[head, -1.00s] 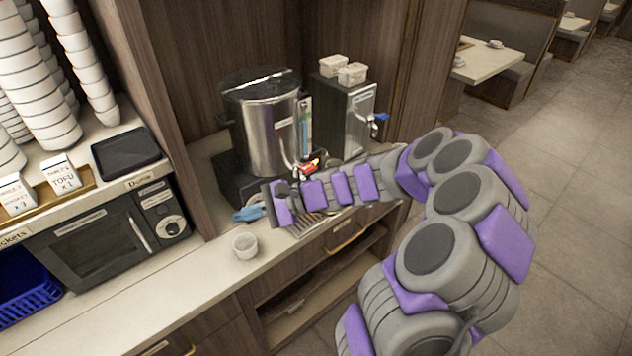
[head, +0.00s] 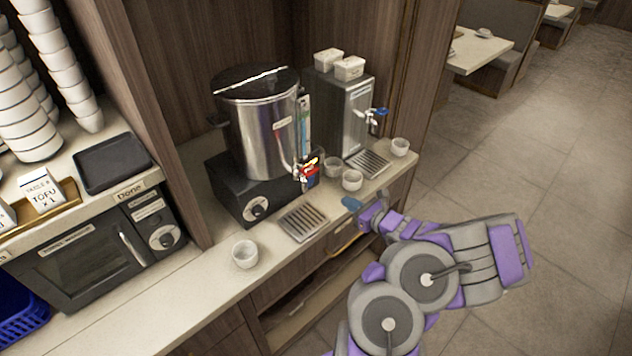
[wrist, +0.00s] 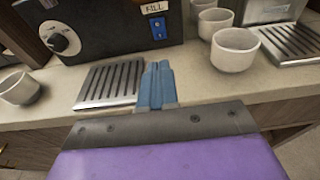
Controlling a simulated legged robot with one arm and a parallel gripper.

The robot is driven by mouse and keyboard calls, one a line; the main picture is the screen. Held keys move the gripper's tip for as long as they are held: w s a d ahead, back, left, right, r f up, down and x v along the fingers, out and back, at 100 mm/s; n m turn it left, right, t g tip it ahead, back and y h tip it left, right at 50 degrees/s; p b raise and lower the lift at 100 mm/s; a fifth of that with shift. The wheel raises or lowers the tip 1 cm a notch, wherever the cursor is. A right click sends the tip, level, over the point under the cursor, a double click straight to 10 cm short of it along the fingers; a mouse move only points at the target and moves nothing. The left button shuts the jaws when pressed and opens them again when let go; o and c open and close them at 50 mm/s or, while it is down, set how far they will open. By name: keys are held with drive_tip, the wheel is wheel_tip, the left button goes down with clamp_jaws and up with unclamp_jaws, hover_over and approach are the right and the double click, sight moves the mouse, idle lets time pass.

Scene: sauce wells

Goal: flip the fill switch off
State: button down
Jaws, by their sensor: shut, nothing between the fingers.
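The fill switch (wrist: 158,28) is a blue rocker on the front of the black base (wrist: 110,32) under the big steel urn (head: 262,130). A white FILL label (wrist: 154,7) sits just above it. I cannot tell which way the rocker is tipped. My gripper (wrist: 155,88) is shut, with its blue fingers together and nothing between them. In the wrist view it points at the base, below the switch and apart from it. In the head view my gripper (head: 352,204) is at the counter's front edge, right of the slotted drip tray (head: 303,222).
A dial (wrist: 62,40) is left of the switch on the base. Several white cups stand near, one (wrist: 234,50) right of my fingers and one (head: 245,254) at the left. The urn's tap (head: 303,172) juts out above the drip tray. A second dispenser (head: 342,115) stands right.

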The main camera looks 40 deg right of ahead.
idle(0.3)
drive_tip(key=b, duration=0.4)
approach(312, 179)
drive_tip(key=x, duration=0.5)
drive_tip(key=shift+w+f, duration=0.15)
drive_tip(key=shift+f, duration=0.3)
drive_tip(key=shift+w+r, duration=0.15)
drive_tip(key=shift+w, duration=0.45)
drive_tip(key=shift+w+r+p, duration=0.15)
drive_tip(key=shift+r+p, duration=0.05)
drive_tip(key=shift+p, duration=0.1)
drive_tip(key=shift+w+f+g, duration=0.1)
drive_tip(key=shift+f+g, duration=0.05)
drive_tip(key=shift+g, duration=0.15)
